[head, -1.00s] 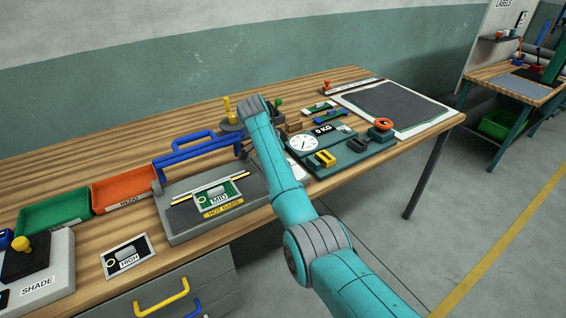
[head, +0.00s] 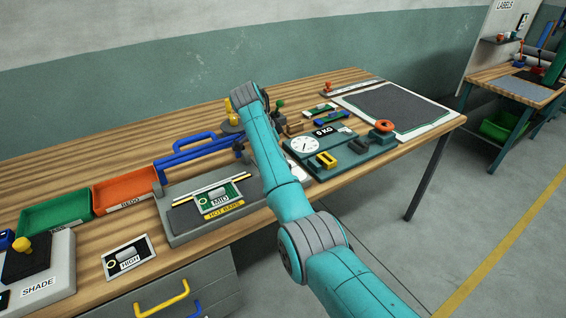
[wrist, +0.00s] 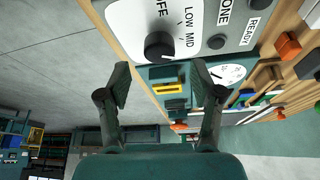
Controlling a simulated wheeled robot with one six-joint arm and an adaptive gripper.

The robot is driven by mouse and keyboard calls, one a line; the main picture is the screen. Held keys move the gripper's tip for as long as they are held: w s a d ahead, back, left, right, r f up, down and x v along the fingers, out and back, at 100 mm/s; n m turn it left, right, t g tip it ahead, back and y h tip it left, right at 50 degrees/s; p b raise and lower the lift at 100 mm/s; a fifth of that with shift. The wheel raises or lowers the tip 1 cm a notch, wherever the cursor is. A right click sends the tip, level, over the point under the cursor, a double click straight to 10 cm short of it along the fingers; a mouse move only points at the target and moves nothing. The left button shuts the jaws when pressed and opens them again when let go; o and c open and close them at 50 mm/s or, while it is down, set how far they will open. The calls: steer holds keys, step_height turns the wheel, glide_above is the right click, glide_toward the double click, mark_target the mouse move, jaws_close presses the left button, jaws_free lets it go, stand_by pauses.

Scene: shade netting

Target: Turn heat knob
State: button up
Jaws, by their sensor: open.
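The black round knob (wrist: 158,46) is on a pale panel (wrist: 120,18) at the top of the wrist view. The panel prints "LOW" and "MID" beside the knob, with other words cut off by the frame edge. In the head view my arm covers the panel and knob, and the fingers do not show clearly.
A weighing board with a dial (head: 304,145) and an orange knob (head: 384,126) lies right of my arm. The hot-bar sealer (head: 185,222) with blue handles stands left. Green (head: 40,215) and orange trays (head: 120,205) sit farther left. Small blocks lie beyond the scale.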

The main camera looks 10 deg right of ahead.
steer(key=v, duration=0.7)
steer(key=shift+r, duration=0.2)
steer(key=shift+a, duration=0.1)
